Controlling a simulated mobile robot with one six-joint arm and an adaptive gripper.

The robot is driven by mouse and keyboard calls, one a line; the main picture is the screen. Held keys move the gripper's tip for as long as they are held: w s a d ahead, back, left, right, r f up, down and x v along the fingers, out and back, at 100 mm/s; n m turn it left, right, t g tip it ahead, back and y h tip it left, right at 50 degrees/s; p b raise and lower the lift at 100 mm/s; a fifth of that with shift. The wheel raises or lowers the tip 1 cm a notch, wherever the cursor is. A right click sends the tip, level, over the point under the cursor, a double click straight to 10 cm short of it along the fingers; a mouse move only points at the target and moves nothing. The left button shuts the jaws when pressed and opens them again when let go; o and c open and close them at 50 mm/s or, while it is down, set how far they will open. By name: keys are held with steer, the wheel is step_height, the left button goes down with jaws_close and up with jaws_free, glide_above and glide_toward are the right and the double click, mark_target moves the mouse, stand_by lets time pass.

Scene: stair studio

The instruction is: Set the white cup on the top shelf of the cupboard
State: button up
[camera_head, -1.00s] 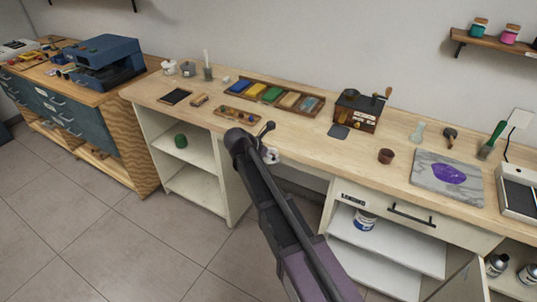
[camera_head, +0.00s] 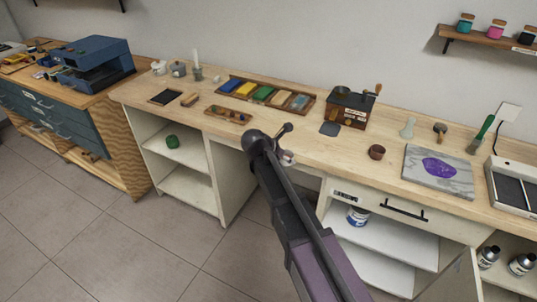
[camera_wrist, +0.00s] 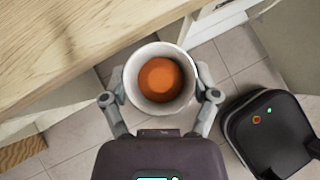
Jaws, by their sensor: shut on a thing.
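The white cup (camera_wrist: 133,68) is in my gripper (camera_wrist: 160,96), with a finger on each side of it. I look down into it, and its inside shows orange. In the head view the cup (camera_head: 287,158) is small and partly hidden by my arm, in front of the bench edge. A white open cupboard (camera_head: 148,150) under the bench at the left has a top shelf (camera_head: 190,152) and a lower floor. A second open cupboard (camera_head: 330,215) at the right, under a drawer, also has shelves. I cannot tell which one the task means.
A green object (camera_head: 172,142) sits on the left cupboard's top shelf. A blue-and-white can (camera_head: 357,216) stands on the right cupboard's upper shelf. An open door (camera_head: 462,278) juts out at right. The bench top (camera_head: 300,135) overhangs. The tiled floor (camera_head: 110,240) at left is clear.

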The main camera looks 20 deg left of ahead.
steer(key=s+d+m, duration=0.1)
steer(key=s+d, duration=0.1)
steer(key=d, duration=1)
steer(key=s+d+m+g+h, duration=0.1)
steer(key=s+d, duration=0.2)
steer(key=d, duration=0.9)
steer(key=s+d+m+h, duration=0.1)
steer(key=s+d, duration=0.1)
steer(key=d, duration=1)
steer(key=shift+s+d+m+g, duration=0.25)
steer(key=shift+s+m+g, duration=0.15)
steer(key=shift+s, duration=0.1)
